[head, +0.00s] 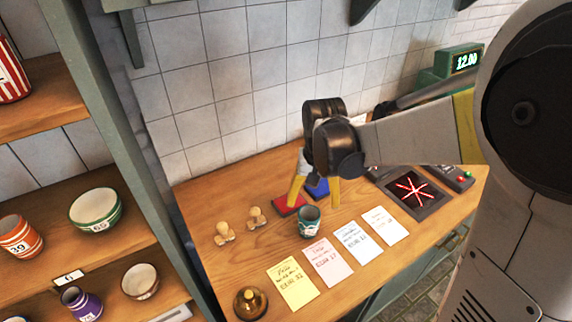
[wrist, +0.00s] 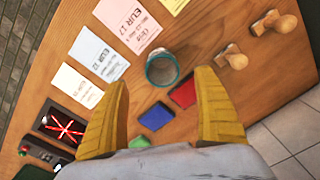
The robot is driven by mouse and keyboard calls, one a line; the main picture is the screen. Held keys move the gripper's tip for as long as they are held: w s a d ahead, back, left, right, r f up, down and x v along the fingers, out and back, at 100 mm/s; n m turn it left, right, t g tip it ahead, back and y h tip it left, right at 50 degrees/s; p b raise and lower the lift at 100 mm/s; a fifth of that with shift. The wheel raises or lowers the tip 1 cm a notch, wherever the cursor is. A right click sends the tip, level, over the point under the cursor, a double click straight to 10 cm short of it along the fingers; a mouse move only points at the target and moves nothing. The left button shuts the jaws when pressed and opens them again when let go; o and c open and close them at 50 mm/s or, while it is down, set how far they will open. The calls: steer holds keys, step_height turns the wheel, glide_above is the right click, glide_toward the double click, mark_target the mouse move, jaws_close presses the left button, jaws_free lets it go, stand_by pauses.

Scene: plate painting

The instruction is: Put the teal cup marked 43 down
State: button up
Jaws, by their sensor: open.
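The teal cup (head: 309,222) stands upright on the wooden counter, just behind the paper slips. It has a pale band, but I cannot read its number. In the wrist view the cup (wrist: 162,69) shows from above, open side up, in line with the gap between the fingertips and a little beyond them. My gripper (head: 316,192) has yellow fingers that are spread wide and hold nothing. In the head view it hangs above and behind the cup; in the wrist view the open fingers (wrist: 162,80) appear apart from the cup.
Yellow (head: 293,283), pink and white slips lie along the counter front. Red (head: 289,204) and blue pads, wooden stamps (head: 224,233), a brass bell (head: 250,303) and a dark panel with a red star (head: 412,191) surround the cup. Shelves with cups and bowls (head: 96,208) stand left.

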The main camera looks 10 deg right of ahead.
mark_target(311, 211)
steer(key=f, duration=0.1)
steer(key=f+b, duration=0.1)
steer(key=f, duration=0.1)
steer(key=w+f, duration=0.1)
steer(key=f, duration=0.1)
steer(key=shift+f+b, duration=0.25)
steer(key=shift+b, duration=0.05)
step_height(311, 211, down, 6)
steer(key=shift+a+f+b, duration=0.1)
steer(key=shift+a+b, duration=0.05)
steer(key=shift+b, duration=1.1)
steer(key=shift+s, duration=0.1)
steer(key=c, duration=1.5)
